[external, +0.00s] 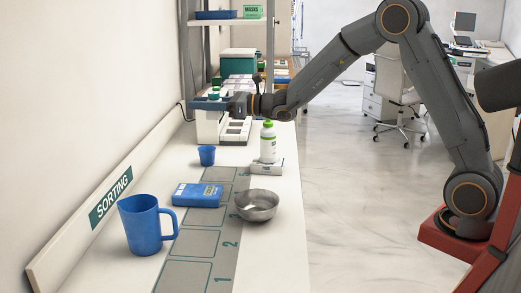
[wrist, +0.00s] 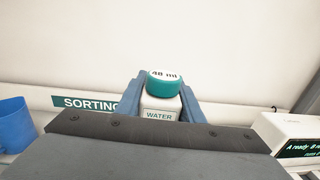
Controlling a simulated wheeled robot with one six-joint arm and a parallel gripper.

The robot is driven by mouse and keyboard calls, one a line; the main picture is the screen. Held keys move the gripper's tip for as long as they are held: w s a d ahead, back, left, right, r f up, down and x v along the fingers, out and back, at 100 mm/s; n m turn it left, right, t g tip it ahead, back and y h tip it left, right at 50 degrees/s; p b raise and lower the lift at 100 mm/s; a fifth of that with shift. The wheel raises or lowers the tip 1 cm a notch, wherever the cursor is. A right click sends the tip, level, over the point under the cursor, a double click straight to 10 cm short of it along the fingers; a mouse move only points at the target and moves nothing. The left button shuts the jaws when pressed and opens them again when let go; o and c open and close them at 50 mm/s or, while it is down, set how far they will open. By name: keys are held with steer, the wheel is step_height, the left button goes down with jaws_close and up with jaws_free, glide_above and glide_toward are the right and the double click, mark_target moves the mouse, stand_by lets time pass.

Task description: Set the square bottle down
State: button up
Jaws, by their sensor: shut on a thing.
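The square bottle (wrist: 160,107) is white with a green "48 ml" cap and a "WATER" label in the wrist view. My gripper (wrist: 161,100) is shut on it, with one blue finger on each side. In the external view my gripper (external: 210,103) is over the far part of the counter, and the bottle's green cap (external: 214,92) shows just above the fingers. The bottle looks upright. Its bottom is hidden in the wrist view, and I cannot tell how high it is above the counter.
A white device (external: 236,131) stands close by. A small blue cup (external: 207,155), white bottle with green cap (external: 268,142), blue box (external: 197,195), metal bowl (external: 257,206) and blue jug (external: 145,224) stand nearer. Numbered mat squares (external: 190,244) at the front are bare.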

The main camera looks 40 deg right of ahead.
steer(key=w+d+n+g+y+b, duration=0.2)
steer(key=w+d+n+g+b, duration=0.15)
steer(key=d, duration=0.55)
steer(key=w+d+n+g+y+b, duration=0.25)
steer(key=w+d, duration=0.25)
steer(key=d, duration=0.4)
steer(key=shift+m+g, duration=0.3)
steer(key=shift+g, duration=0.1)
steer(key=f, duration=1.4)
steer(key=f+p, duration=0.1)
steer(key=f, duration=0.6)
steer(key=shift+a+f, duration=0.2)
steer(key=shift+a, duration=0.15)
steer(key=shift+f, duration=0.1)
steer(key=shift+f, duration=0.15)
steer(key=o, duration=1.1)
steer(key=shift+c, duration=0.2)
